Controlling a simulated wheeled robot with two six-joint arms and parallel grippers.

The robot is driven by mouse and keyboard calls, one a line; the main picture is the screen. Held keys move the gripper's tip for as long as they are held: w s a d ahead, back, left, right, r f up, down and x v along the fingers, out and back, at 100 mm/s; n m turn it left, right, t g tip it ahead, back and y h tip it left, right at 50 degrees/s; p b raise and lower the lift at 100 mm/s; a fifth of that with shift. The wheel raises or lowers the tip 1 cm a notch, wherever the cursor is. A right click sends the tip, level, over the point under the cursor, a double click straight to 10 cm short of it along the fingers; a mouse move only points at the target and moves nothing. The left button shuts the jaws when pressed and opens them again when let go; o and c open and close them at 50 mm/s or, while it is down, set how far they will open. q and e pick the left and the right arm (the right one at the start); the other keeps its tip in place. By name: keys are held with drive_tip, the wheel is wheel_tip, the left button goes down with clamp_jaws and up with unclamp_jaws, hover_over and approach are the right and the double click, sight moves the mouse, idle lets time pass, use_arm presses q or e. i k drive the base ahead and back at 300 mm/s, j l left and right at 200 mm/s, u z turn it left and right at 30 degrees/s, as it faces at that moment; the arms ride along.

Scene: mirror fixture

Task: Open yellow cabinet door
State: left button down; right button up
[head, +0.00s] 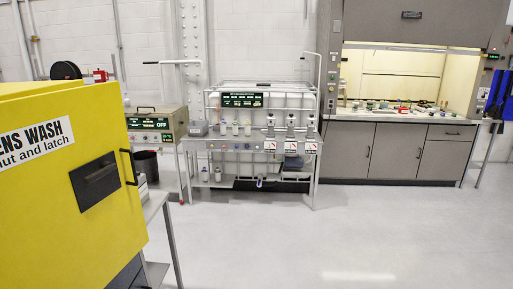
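The yellow cabinet (40,86) stands close at the far left of the head view, cut off by the left edge. Its yellow door (60,230) faces me at an angle and looks shut, though the left side is out of frame. A black upright bar handle (129,167) is near the door's right edge. A dark rectangular panel (95,182) is left of the handle. A white sign (36,143) on the door reads partly "ENS WASH" and "ut and latch". Neither of my grippers is in view.
A grey-framed table (172,235) stands right beside the cabinet. Behind are a bench instrument (157,124), a wheeled rack with bottles (250,146) and a fume hood over grey cupboards (394,152). The light floor (350,240) at centre and right is clear.

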sight(59, 230)
drive_tip(key=u, duration=1.3)
